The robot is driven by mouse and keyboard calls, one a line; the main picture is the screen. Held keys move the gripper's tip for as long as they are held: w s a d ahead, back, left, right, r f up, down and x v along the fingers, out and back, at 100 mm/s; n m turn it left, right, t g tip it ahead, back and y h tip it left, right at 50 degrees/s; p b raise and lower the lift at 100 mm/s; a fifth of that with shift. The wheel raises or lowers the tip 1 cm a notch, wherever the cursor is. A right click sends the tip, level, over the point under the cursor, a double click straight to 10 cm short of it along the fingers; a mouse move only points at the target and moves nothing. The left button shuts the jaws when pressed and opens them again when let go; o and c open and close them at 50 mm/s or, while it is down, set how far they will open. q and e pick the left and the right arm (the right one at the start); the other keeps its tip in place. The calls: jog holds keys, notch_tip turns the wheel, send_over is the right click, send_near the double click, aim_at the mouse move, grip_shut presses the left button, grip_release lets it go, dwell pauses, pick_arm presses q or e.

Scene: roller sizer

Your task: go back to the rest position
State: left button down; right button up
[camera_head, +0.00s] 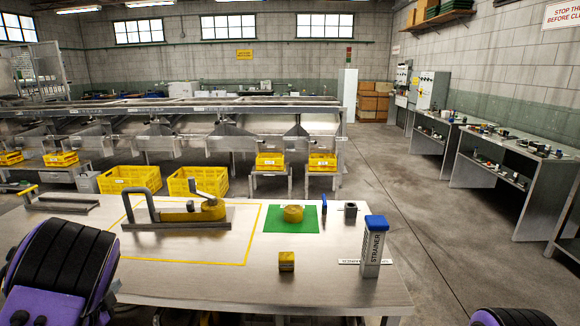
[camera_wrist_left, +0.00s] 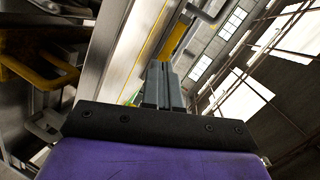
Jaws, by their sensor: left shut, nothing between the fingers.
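My left gripper (camera_wrist_left: 162,82) shows in the left wrist view with its grey fingers together and nothing between them. Part of the steel table and its yellow line lie beyond the fingers there. In the head view my black and purple left arm (camera_head: 62,262) is at the lower left, beside the table (camera_head: 215,285). Its fingers are not clear in that view. At the lower right edge only a dark, purple-edged part of my right arm (camera_head: 512,317) shows. My right gripper is out of view.
On the table stand a metal fixture with a yellow part (camera_head: 185,215), a yellow roll (camera_head: 293,213) on a green mat (camera_head: 275,225), a small yellow block (camera_head: 287,261) and a blue-capped strainer box (camera_head: 373,247). Yellow crates (camera_head: 130,179) stand behind.

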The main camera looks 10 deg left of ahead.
pick_arm(q)
jog(key=s+d+f+n+g+y, duration=0.1)
jog(key=s+d+f+n+g, duration=0.1)
jog(key=s+d+f+n, duration=0.4)
jog(key=s+d+f+n+g+y, duration=0.1)
jog(key=s+d+f+n+g, duration=0.2)
jog(key=s+f+n, duration=0.6)
jog(key=s+d+f+n+g, duration=0.1)
jog(key=s+d+f+g, duration=0.1)
jog(key=s, duration=0.4)
jog(key=s+d+f+n+g+h, duration=0.1)
jog(key=s+d+f+g, duration=0.1)
jog(key=s+d+f, duration=0.3)
jog(key=s+d+f+n+g, duration=0.2)
jog(key=s+d, duration=0.3)
jog(key=s, duration=0.3)
jog(key=shift+s+f+h, duration=0.3)
jog(key=shift+f, duration=0.5)
